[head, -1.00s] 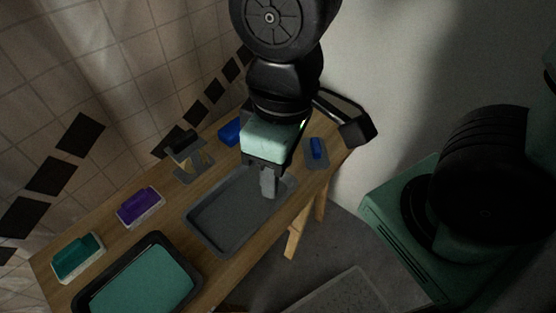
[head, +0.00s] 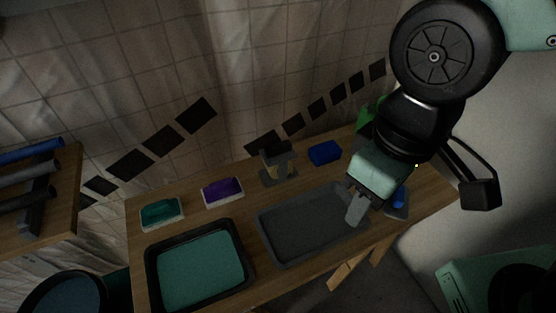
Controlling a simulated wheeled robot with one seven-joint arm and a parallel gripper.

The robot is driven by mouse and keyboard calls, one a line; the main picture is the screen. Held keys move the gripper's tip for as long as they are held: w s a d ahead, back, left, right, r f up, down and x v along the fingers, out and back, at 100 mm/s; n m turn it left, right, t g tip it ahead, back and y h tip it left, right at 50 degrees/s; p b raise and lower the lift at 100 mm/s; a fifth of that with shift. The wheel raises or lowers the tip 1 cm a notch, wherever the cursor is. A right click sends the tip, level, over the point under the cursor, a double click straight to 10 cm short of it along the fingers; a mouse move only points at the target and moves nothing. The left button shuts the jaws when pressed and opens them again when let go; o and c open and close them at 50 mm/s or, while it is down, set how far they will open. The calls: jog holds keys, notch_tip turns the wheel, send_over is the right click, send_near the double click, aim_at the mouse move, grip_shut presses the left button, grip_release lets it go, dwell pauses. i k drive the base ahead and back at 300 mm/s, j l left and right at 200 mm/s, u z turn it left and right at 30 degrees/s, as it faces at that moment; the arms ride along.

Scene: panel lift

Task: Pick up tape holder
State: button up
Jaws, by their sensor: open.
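My gripper (head: 355,212) is open and points down above the right end of the grey tray, to the right of the holder and nearer the front. It is apart from the holder. I see no object between its fingers, though one finger is mostly hidden.
The grey tray (head: 275,250) and a black tray (head: 150,278) with a teal filling lie in front. A purple block (head: 223,190), a teal block (head: 162,211) and a blue block (head: 324,153) line the back. A shelf with tubes (head: 40,172) stands left.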

aim_at(277, 158)
jog(key=z, duration=2)
jog(key=u, duration=2.4)
jog(key=i+l+u, duration=0.25)
jog(key=i+l, duration=0.1)
jog(key=l, duration=0.05)
